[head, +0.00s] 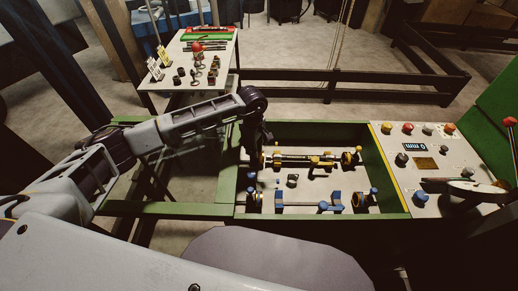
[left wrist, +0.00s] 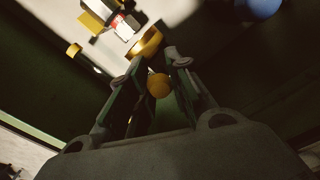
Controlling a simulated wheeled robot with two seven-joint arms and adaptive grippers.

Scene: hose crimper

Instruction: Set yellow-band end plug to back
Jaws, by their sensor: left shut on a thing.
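My left gripper (head: 257,158) reaches down at the left end of the machine's bed. In the left wrist view its fingers (left wrist: 153,73) are shut on the round yellow knob (left wrist: 158,86) of the left yellow-band end plug. The plug's yellow band (left wrist: 146,43) shows just beyond the fingertips. In the head view the gripper mostly hides this plug. A yellow-and-black bar (head: 305,160) lies to the right of the gripper, along the back of the bed. Another yellow-banded plug (head: 351,158) stands at that bar's right end. My right gripper is not in view.
A blue-ended bar (head: 305,205) with blue-knobbed plugs lies along the front of the bed. A green frame (head: 395,178) walls the bed. A control panel (head: 425,155) with buttons is at right. A side table (head: 165,75) with small parts stands behind left.

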